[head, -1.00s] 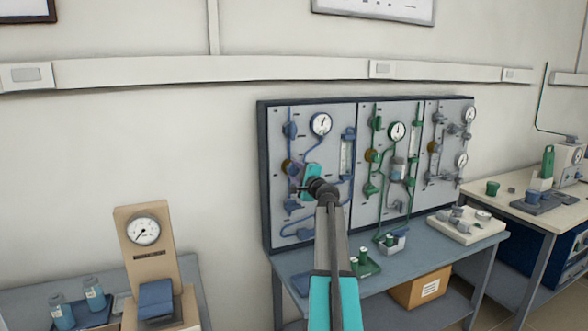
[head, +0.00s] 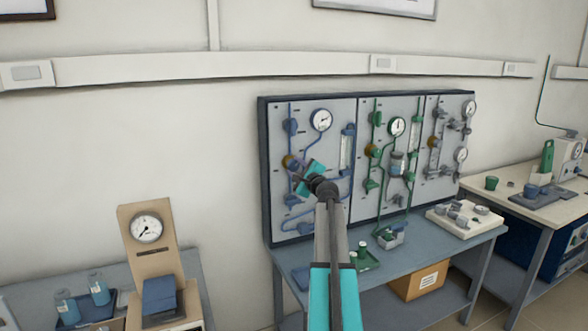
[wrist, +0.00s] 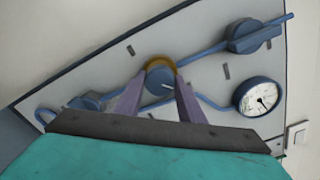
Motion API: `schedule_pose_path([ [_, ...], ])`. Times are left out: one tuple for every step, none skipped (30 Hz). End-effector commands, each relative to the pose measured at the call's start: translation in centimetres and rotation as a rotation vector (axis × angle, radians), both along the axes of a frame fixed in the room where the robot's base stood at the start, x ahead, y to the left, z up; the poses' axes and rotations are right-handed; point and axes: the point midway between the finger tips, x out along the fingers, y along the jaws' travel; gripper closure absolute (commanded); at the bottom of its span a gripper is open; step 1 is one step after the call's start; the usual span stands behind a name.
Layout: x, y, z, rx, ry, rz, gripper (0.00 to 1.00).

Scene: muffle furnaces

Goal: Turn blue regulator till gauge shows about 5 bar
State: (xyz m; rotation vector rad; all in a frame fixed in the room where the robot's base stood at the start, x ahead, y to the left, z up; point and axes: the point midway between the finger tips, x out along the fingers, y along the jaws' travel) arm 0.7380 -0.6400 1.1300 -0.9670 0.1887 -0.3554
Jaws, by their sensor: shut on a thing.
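The blue regulator is a round blue knob (wrist: 160,84) with a brass ring, mounted on the left panel of the board. In the wrist view my gripper (wrist: 160,92) has one finger on each side of this knob, shut on it. In the head view my gripper (head: 300,174) is at the left panel, tilted, and hides most of the knob; the brass ring (head: 288,162) shows at its left. The round white gauge (head: 321,120) is above and right of the knob. Its needle points up and right in the head view; the numbers are too small to read.
Blue pipes and a lower blue valve (head: 291,200) lie close around my gripper. A middle panel with green fittings (head: 372,151) and a grey panel (head: 440,170) stand to the right. The bench (head: 445,247) below holds small parts. A separate gauge stand (head: 147,228) is at lower left.

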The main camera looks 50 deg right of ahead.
Motion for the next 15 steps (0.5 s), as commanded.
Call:
schedule_pose_path([
  [0.27,0.21,0.37,0.000,-0.005,0.004,0.87],
  [0.27,0.21,0.37,0.000,-0.005,0.004,0.61],
  [0.26,0.21,0.36,-0.001,-0.004,0.004,0.55],
  [0.24,0.19,0.34,0.000,-0.004,0.004,0.50],
  [0.21,0.17,0.31,0.000,-0.004,0.004,0.46],
  [0.18,0.14,0.26,-0.001,-0.003,0.003,0.46],
  [0.16,0.13,0.24,-0.001,-0.003,0.003,0.46],
  [0.14,0.10,0.21,-0.001,-0.002,0.002,0.46],
  [0.12,0.09,0.18,-0.001,-0.002,0.002,0.46],
  [0.11,0.08,0.16,0.000,-0.001,0.002,0.46],
  [0.09,0.07,0.14,-0.001,-0.001,0.002,0.46],
  [0.08,0.06,0.13,-0.001,-0.001,0.002,0.46],
  [0.05,0.06,0.11,-0.001,-0.001,0.002,0.46],
  [0.04,0.06,0.09,-0.001,0.000,0.001,0.46],
  [-0.02,0.07,0.08,-0.001,0.000,0.001,0.46],
])
